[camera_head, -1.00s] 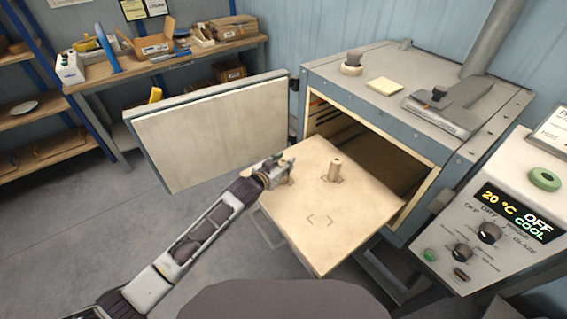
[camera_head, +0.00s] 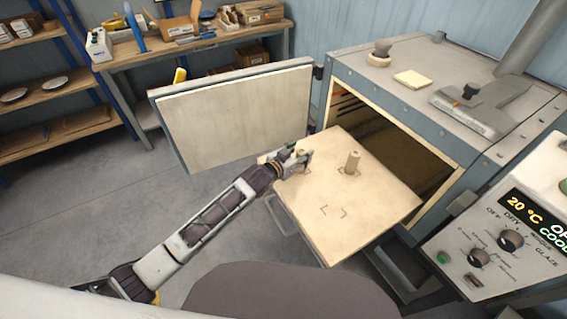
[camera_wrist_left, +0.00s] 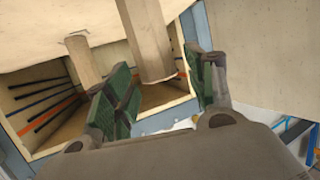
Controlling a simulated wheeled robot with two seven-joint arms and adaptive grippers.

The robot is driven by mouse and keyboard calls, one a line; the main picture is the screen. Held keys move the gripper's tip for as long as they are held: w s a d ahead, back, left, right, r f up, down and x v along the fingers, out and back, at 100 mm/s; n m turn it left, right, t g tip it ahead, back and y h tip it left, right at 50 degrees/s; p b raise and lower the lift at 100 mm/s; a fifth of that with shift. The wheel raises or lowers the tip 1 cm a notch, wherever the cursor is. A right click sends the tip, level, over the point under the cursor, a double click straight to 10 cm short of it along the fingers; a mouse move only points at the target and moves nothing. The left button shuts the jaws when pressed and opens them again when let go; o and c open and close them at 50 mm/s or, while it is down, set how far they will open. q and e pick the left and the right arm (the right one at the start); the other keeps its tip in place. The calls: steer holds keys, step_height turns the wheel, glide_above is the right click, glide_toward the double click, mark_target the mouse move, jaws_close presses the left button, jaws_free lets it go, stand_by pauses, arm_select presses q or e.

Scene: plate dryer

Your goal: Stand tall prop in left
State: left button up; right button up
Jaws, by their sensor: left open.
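A pale board (camera_head: 375,207) sticks out of the open dryer, with corner marks on its top. A short cylindrical prop (camera_head: 352,163) stands upright on it near the dryer opening; it also shows in the left wrist view (camera_wrist_left: 83,60). My left gripper (camera_head: 302,158) is at the board's left corner. In the left wrist view, a second, nearer prop (camera_wrist_left: 147,38) rises from the board between the green finger pads of my left gripper (camera_wrist_left: 165,95), which is open. In the head view the gripper mostly hides this prop. My right gripper is not in view.
The dryer door (camera_head: 235,115) hangs open to the left, behind my left arm. The dryer (camera_head: 440,75) has its opening right behind the board. A control panel (camera_head: 505,245) stands at right. A bracket mark (camera_head: 333,211) on the board's front part is bare.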

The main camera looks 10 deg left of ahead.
arm_select(q)
steer(key=shift+v, duration=1.7)
steer(key=v, duration=0.7)
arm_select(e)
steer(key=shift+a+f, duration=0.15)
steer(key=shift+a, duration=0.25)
